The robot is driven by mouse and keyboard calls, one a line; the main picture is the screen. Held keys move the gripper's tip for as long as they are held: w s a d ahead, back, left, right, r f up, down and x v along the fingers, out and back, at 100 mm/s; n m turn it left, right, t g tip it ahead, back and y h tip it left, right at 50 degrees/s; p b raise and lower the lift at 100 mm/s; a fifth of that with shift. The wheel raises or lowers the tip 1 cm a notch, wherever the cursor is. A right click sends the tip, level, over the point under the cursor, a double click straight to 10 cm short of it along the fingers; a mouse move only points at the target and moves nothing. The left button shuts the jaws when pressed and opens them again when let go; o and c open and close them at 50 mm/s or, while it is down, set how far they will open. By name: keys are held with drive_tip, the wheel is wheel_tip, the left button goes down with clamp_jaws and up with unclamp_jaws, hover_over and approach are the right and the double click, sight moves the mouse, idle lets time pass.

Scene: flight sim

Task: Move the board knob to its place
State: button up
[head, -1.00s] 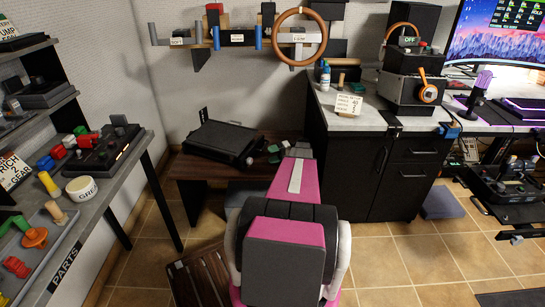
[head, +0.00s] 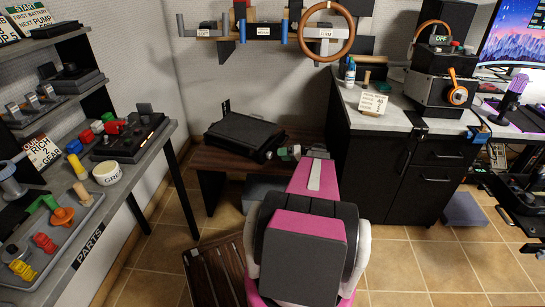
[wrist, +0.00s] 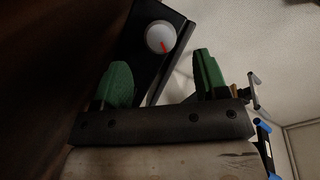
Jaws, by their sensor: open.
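A white round knob (wrist: 160,38) with a red mark sits on a dark panel (wrist: 143,63) in the wrist view. I cannot tell for sure that it is the board knob. My gripper (wrist: 160,75) is open, with its green fingers apart and nothing between them. The knob appears beyond the gap between the fingers, not touching them. In the head view my gripper (head: 284,153) is small and partly hidden, close to the right side of a black case (head: 243,133) on a low brown bench (head: 295,136).
A parts counter (head: 121,190) with a tray of coloured pieces and a black control box (head: 130,135) stands at left. A black cabinet (head: 385,165) stands close on the right of my arm. A wall rack (head: 270,32) hangs above. Tiled floor is free at lower right.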

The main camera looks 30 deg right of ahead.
sight(272, 155)
drive_tip(key=shift+x, duration=2.9)
drive_tip(key=c, duration=0.9)
